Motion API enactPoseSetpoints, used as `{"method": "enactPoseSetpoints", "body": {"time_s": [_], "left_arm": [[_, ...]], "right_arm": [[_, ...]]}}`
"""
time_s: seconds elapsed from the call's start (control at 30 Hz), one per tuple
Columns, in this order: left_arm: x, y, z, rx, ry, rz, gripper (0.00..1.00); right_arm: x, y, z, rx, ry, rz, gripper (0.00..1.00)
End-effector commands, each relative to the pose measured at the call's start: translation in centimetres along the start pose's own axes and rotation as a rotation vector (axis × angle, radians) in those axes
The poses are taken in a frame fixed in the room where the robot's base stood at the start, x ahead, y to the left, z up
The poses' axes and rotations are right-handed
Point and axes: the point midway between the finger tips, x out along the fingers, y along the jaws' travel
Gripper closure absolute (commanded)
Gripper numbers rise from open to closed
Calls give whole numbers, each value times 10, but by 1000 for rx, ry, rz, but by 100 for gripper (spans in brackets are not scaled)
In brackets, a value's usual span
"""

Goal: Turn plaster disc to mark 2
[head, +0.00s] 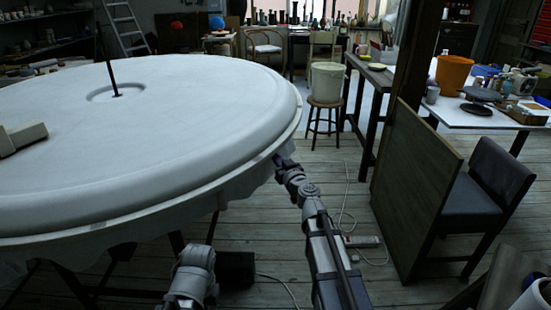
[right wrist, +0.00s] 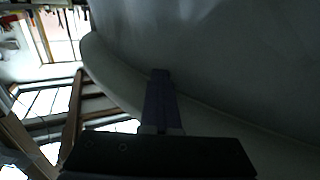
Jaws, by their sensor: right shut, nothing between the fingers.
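The large round white plaster disc (head: 190,130) fills the left of the head view, with a raised rounded rim and a thin dark rod (head: 112,70) standing in its central recess. A small pale patch (head: 98,225) shows on its near side edge; I cannot read a number on it. My right gripper (head: 283,163) is at the disc's right edge, its tips partly hidden there. In the right wrist view its fingers (right wrist: 160,100) are together and empty, against the pale curved underside or edge; contact is unclear. My left gripper is not visible.
A beige block (head: 22,138) lies on the disc at the far left. A wooden panel (head: 415,190) and dark chair (head: 485,195) stand to the right. A stool with a pale bucket (head: 327,80) stands behind. Cables and a power strip (head: 362,241) lie on the floor.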

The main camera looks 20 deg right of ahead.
Motion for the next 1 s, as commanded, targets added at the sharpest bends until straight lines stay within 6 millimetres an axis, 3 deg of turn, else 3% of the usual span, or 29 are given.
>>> {"method": "enactPoseSetpoints", "body": {"time_s": [0.13, 0.67, 1.0], "left_arm": [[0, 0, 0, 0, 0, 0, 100], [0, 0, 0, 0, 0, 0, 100], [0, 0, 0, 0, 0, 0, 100]], "right_arm": [[0, 0, 0, 0, 0, 0, 99], [0, 0, 0, 0, 0, 0, 40], [-3, 0, 0, 0, 0, 0, 38]]}}
